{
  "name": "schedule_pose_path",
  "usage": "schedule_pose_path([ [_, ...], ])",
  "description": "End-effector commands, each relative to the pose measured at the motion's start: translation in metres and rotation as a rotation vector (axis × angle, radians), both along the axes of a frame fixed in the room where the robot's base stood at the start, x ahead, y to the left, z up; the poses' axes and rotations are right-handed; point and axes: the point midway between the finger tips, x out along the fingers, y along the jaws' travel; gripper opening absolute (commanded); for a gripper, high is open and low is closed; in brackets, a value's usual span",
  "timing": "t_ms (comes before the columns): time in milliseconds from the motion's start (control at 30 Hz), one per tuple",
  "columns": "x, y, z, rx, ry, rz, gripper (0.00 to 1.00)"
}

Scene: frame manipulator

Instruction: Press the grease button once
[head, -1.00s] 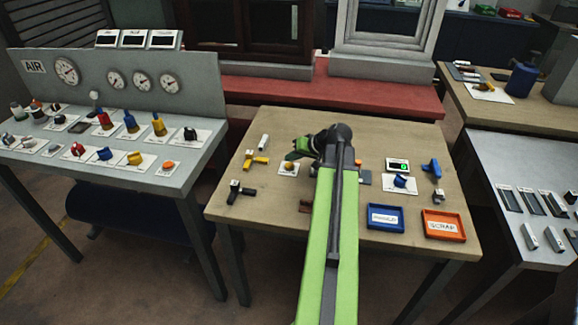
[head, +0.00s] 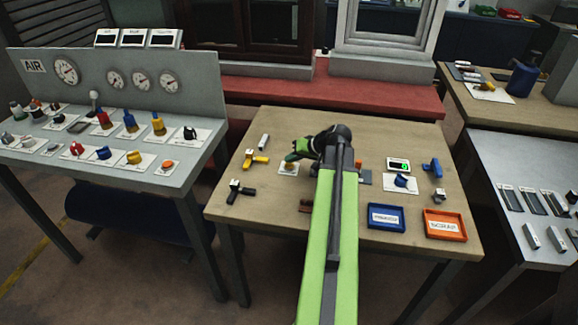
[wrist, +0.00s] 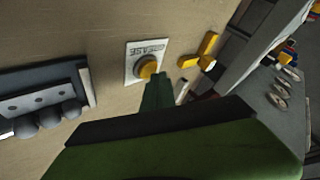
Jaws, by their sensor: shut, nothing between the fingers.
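The grease button is a round yellow-orange knob (wrist: 147,67) on a white plate lettered GREASE (wrist: 136,74). In the head view the plate (head: 283,173) lies on the wooden table, left of my arm, with the button mostly covered. My gripper (head: 289,157) is shut and empty, its green fingers angled down over the button. In the wrist view the closed fingertips (wrist: 157,80) are right at the button's near edge and hide part of it. I cannot tell whether they touch it.
A yellow T-shaped handle (head: 255,161) and a black one (head: 239,192) lie left of the plate. A blue tray (head: 385,218) and an orange scrap tray (head: 445,224) sit at the front right. A grey bench (head: 190,172) with gauges stands left.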

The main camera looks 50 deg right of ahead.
Motion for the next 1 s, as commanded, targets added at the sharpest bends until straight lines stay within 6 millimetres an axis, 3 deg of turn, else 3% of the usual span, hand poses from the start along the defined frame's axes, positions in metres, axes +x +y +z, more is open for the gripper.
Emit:
schedule_pose_path([
  [1000,0.0,0.0004,-0.0087,0.0,0.001,0.001,0.0],
])
